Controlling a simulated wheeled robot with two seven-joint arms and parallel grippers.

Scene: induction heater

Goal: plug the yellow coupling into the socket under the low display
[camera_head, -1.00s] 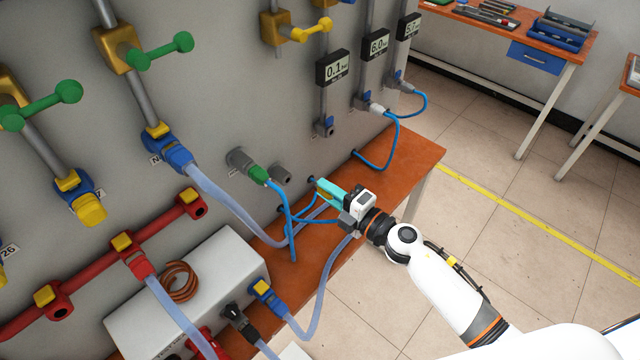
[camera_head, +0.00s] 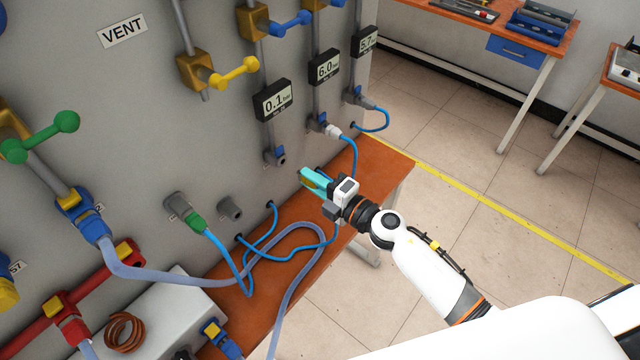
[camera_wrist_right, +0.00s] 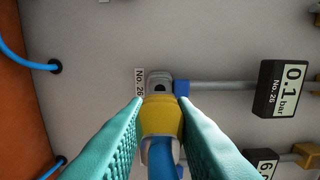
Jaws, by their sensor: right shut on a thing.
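My right gripper (camera_head: 312,180) is shut on the yellow coupling, which is mostly hidden by the teal fingers in the head view. In the right wrist view the yellow coupling (camera_wrist_right: 161,116) sits between the fingertips (camera_wrist_right: 163,122), with a blue hose behind it. The low display (camera_head: 273,101) reads 0.1 bar; it also shows in the wrist view (camera_wrist_right: 283,88). The grey socket with a blue tab (camera_head: 276,157) is under it on the panel. In the wrist view the socket (camera_wrist_right: 160,82) lies just beyond the coupling's front; whether they touch I cannot tell. My left gripper is out of view.
Displays reading 6.0 (camera_head: 325,67) and 5.7 (camera_head: 365,41) hang to the right, with blue hoses plugged in below. A green coupling (camera_head: 194,222) is on the panel at left. Loose hoses lie over the orange bench (camera_head: 374,190). Floor is clear at right.

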